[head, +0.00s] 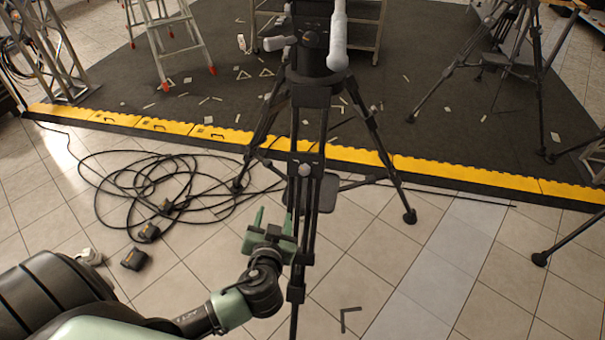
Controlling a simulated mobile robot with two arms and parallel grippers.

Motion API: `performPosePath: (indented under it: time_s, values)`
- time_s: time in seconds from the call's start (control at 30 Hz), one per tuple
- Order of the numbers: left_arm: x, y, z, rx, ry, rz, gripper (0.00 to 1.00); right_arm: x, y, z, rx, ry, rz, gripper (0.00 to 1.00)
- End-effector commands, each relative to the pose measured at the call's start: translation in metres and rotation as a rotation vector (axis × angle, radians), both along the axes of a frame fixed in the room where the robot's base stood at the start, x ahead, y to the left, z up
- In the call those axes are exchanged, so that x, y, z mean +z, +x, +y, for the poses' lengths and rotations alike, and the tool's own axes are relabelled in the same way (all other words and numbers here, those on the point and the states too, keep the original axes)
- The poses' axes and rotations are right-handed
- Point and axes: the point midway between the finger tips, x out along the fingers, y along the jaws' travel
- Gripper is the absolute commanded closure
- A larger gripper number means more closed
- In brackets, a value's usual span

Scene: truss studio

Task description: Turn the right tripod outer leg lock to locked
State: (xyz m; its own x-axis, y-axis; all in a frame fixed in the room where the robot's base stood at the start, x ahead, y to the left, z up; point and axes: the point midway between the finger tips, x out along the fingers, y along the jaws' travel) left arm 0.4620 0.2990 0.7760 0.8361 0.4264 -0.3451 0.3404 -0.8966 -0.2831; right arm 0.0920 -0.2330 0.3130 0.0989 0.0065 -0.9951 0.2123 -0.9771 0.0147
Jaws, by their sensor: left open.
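A black tripod (307,130) stands upright in the middle, its front leg running down the picture centre and two other legs spread to left and right. Dark clamp-like collars show on the front leg, one at mid-height (304,170) and one lower (296,292). Whether any lock is locked is too small to tell. Another black tripod (538,65) stands at the far right. My left gripper (272,219), green, is open, fingers pointing up, just left of the front leg. I cannot tell if it touches the leg. My right gripper is not in view.
Coiled black cable (135,180) and small dark blocks (135,258) lie on the tiles at left. A yellow-edged ramp (345,154) crosses behind the front leg. A stepladder (170,40) and a shelf cart (362,30) stand on the dark floor. The tiles at lower right are mostly clear.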

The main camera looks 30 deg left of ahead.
Motion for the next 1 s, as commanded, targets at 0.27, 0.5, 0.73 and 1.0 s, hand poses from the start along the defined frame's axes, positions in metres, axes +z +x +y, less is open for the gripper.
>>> performPosePath:
  time_s: [0.27,0.5,0.73,1.0]
  values:
    - [0.032,0.057,-0.016,-0.243,0.087,-0.32,0.49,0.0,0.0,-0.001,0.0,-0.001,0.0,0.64]
    - [0.036,0.082,-0.017,-0.281,0.086,-0.348,0.49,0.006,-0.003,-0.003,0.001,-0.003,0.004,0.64]
    - [0.036,0.118,-0.01,-0.279,0.087,-0.346,0.49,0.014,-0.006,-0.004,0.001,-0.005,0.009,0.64]
    - [0.033,0.137,-0.006,-0.279,0.084,-0.344,0.49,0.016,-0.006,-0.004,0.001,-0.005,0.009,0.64]
